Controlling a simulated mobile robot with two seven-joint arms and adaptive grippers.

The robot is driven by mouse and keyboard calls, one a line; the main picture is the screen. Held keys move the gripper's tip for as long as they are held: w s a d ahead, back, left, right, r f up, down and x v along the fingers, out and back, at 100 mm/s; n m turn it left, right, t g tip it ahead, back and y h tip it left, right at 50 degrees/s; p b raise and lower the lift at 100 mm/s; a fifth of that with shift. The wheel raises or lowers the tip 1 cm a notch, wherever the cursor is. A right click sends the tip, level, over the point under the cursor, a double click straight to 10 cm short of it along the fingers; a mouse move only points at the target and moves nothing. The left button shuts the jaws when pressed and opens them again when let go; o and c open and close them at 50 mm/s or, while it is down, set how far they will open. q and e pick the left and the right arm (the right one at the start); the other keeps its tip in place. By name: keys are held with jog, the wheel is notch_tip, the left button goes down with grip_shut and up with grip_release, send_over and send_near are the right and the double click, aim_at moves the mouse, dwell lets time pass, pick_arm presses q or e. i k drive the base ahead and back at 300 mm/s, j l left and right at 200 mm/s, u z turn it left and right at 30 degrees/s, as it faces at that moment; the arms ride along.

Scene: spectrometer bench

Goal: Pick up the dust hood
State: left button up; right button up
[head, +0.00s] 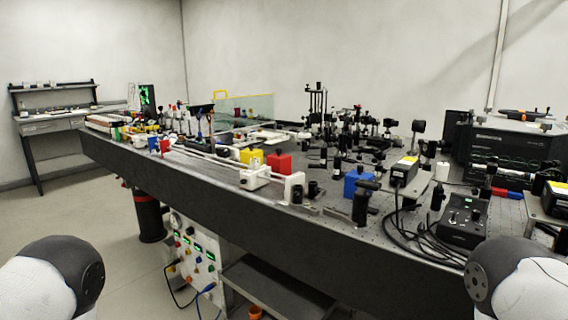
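A clear, greenish, box-like cover that looks like the dust hood (252,107) stands toward the far side of the long optical bench (240,195), left of its middle. A yellow frame or handle shows at its upper left. Small bench parts stand in front of its lower edge and partly hide it. Only rounded parts of my arms show in the two lower corners, well apart from the cover. Neither gripper is in view.
Yellow (251,156), red (279,163) and blue (357,182) blocks stand along the bench. Dense black optical mounts (350,130) fill its middle. A control box (463,221) with loose cables lies at the near right. Open floor (95,215) lies at left.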

aim_at(280, 163)
jog(key=i+j+z, duration=0.3)
jog(key=j+z, duration=0.2)
jog(key=j, duration=0.4)
jog(key=i+j+z, duration=0.15)
jog(key=j+z, duration=0.35)
jog(key=j, duration=0.45)
jog(key=j+z, duration=0.5)
jog(key=j, duration=0.45)
